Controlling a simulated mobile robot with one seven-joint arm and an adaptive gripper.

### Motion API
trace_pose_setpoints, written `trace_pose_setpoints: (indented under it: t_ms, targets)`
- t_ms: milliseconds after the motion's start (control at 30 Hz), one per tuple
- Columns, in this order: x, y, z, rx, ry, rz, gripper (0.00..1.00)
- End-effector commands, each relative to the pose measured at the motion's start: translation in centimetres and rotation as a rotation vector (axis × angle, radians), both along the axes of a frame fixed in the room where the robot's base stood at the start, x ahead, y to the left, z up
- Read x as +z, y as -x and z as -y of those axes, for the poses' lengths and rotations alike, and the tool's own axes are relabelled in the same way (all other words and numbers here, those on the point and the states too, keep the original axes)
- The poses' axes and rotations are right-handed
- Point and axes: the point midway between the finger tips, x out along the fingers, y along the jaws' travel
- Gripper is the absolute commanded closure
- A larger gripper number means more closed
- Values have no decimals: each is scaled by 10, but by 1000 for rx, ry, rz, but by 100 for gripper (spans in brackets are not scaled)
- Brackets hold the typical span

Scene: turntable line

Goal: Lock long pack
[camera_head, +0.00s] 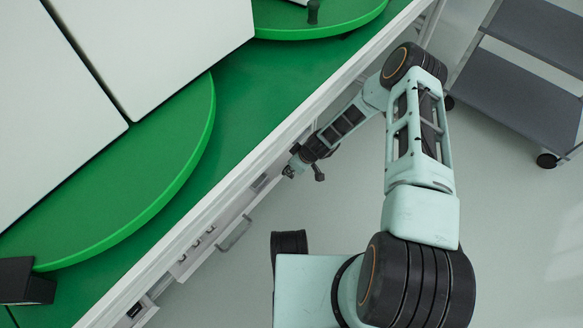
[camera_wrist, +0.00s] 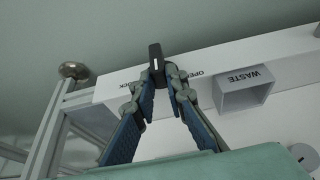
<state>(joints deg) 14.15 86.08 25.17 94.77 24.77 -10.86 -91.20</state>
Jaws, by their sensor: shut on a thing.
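In the wrist view, a black lever knob (camera_wrist: 155,58) with a light stripe stands on a white panel (camera_wrist: 225,62). The word OPEN (camera_wrist: 198,74) is printed to its right, upside down; a partly hidden label (camera_wrist: 130,85) is on its left. My gripper (camera_wrist: 158,78) has its fingertips closed on the knob. In the head view, my gripper (camera_head: 298,163) is at the side of the bench; the knob cannot be made out there. Large white slabs (camera_head: 150,45) lie over a green turntable (camera_head: 165,170); which is the long pack I cannot tell.
A box marked WASTE (camera_wrist: 245,88) is right of the knob, and a metal post (camera_wrist: 72,75) is to the left. A second green disc (camera_head: 320,25) is at the top and a black block (camera_head: 28,282) at lower left. A grey cart (camera_head: 520,85) stands at right.

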Motion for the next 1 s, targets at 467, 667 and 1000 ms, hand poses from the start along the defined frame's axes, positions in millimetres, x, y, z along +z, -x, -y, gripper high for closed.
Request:
trace_pose_setpoints:
  t_ms: [467,667,1000]
  targets:
    - [-4,-6,3,-1,-69,-87,100]
    - [-6,-10,7,-3,-151,-192,100]
    - [-10,-14,11,-3,-276,-353,100]
